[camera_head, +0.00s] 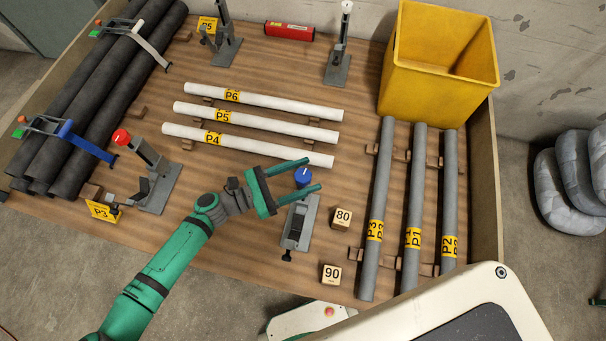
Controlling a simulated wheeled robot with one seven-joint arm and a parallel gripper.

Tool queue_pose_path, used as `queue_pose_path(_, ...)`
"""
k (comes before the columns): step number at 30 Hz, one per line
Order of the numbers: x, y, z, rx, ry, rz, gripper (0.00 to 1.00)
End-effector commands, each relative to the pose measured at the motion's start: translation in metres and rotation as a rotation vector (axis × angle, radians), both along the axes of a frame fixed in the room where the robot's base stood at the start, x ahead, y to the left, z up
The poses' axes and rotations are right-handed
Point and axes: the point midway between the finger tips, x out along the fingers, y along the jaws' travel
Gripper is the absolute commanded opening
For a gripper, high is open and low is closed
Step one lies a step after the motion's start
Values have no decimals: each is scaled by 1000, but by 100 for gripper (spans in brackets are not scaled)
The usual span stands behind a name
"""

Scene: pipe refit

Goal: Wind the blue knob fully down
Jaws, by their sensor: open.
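The blue knob (303,176) tops a grey clamp stand (298,225) near the front middle of the wooden table. My green gripper (306,174) is open, with one finger on the far side of the knob and the other on its near side. The knob shows between the two fingers, and I cannot tell whether either finger touches it. The lower part of the knob's screw is hidden from this view.
White pipes (262,102) lie behind my gripper. Grey pipes (415,210) lie to the right, before a yellow bin (437,65). Blocks marked 80 (342,218) and 90 (331,274) stand near the clamp. A red-knobbed clamp (150,180) stands left.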

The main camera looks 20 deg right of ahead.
Motion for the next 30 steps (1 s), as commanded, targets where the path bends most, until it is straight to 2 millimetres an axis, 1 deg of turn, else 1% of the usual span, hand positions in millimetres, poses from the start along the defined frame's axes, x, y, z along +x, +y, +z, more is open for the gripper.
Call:
queue_pose_path(1,0,0,0,0,0,0,56)
queue_pose_path(2,0,0,0,0,0,0,49)
queue_pose_path(3,0,0,0,0,0,0,39)
queue_pose_path(5,0,0,0,0,0,0,25)
queue_pose_path(6,0,0,0,0,0,0,15)
queue_pose_path(17,0,0,1,-3,0,34,15)
queue_pose_path(23,0,1,1,-5,-1,127,15)
queue_pose_path(30,0,1,2,-6,0,303,15)
